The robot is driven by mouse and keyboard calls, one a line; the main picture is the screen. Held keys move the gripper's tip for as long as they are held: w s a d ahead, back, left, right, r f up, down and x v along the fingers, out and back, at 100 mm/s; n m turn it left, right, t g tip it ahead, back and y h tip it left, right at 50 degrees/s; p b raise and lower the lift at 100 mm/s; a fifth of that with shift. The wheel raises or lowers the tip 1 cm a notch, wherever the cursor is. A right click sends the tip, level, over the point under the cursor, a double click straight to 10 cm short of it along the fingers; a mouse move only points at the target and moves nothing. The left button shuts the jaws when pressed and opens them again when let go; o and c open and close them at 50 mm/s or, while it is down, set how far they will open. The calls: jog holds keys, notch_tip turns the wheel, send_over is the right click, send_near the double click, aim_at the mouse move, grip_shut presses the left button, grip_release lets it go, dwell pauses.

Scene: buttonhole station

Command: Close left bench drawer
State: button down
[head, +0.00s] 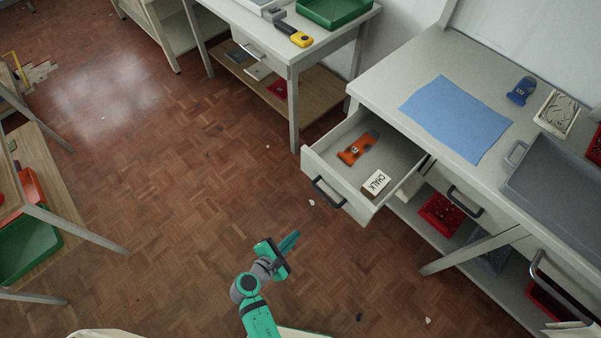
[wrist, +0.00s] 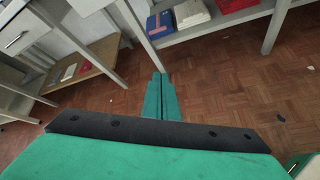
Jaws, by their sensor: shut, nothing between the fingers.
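The left bench drawer (head: 340,205) is pulled open from the white bench on the right in the head view. Its dark handle (head: 329,193) is on the front panel. Inside lie an orange tool (head: 358,148) and a white box marked CHALK (head: 376,183). My green gripper (head: 289,240) is over the floor, in front of and below the drawer in the picture, apart from it. Its fingers are together and empty. In the wrist view the gripper (wrist: 160,95) points over bare floor; I cannot make out the open drawer there.
The bench top (head: 392,80) holds a blue cloth (head: 456,118), a blue item (head: 521,91) and a grey tray (head: 560,185). A second drawer with a dark handle (head: 464,201) is beside the open one. Another table (head: 262,25) stands behind. The parquet floor (head: 170,190) is mostly clear.

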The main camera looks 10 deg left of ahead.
jog(key=w+a+r+n+t+h, duration=0.2)
jog(key=w+a+r+n, duration=0.1)
jog(key=w+a+r, duration=0.15)
jog(key=n+t+h, duration=0.1)
jog(key=t+h, duration=0.1)
jog(key=h, duration=0.2)
send_near(308, 167)
jog(key=x, duration=0.6)
jog(key=shift+w+d, duration=0.1)
jog(key=shift+w, duration=0.05)
